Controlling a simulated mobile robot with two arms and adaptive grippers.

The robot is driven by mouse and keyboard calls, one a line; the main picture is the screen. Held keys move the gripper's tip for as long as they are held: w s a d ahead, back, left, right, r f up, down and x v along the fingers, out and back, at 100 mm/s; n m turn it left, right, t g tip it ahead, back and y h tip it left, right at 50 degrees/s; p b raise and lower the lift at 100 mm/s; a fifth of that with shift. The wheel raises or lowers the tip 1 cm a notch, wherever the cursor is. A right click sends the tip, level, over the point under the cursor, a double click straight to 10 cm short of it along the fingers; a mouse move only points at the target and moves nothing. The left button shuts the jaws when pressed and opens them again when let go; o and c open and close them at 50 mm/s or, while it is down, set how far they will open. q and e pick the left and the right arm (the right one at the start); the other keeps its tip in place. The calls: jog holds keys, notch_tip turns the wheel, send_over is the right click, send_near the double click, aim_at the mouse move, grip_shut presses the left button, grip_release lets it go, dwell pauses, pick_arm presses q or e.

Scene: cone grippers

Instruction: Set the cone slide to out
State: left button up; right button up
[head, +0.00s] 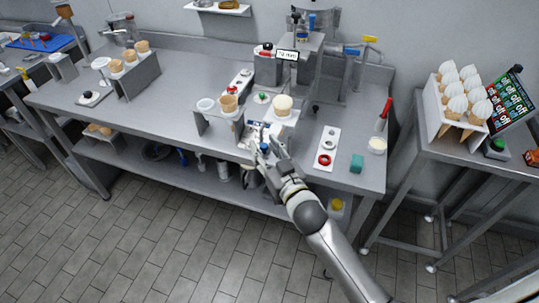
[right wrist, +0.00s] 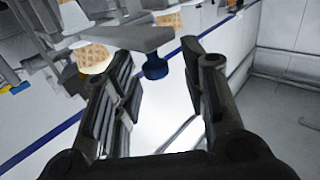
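The cone slide appears to be the grey plate (right wrist: 128,38) with a dark blue knob (right wrist: 155,67) at its end in the right wrist view. My right gripper (right wrist: 160,85) is open, with the knob just beyond and between its fingertips, and nothing is held. In the head view the right gripper (head: 263,152) is at the front edge of the counter, below a cream-topped cone (head: 283,104) in a white holder. The blue knob (head: 264,147) is partly hidden by the fingers there. I cannot tell the slide's position from its markings. My left gripper is out of view.
A cone stand (head: 205,122) is left of the machine. A side table (head: 420,115) holds a rack of filled cones.

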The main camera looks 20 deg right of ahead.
jog(key=s+d, duration=0.2)
jog(key=s, duration=1)
jog(key=shift+d, duration=0.1)
jog(key=s+d+f+g+h, duration=0.1)
jog(key=s+f+g, duration=0.15)
jog(key=f, duration=0.85)
jog(key=s+d+f+g, duration=0.1)
jog(key=s+f+g, duration=0.15)
jog(key=f, duration=0.85)
jog(key=s+d+f+g+h, duration=0.1)
jog(key=s+f+g, duration=0.15)
jog(key=f, duration=0.85)
jog(key=s+d+f+g, duration=0.1)
jog(key=s+f+g, duration=0.2)
jog(key=s+f, duration=0.4)
jog(key=s+d+f+g+h, duration=0.1)
jog(key=s+d+f+g, duration=0.1)
jog(key=s+f, duration=0.5)
jog(key=s+d+f+g, duration=0.1)
jog(key=s+f+g, duration=0.3)
jog(key=s, duration=1.3)
notch_tip(320, 180, down, 4)
jog(key=shift+d+r, duration=0.1)
jog(key=shift+d, duration=0.15)
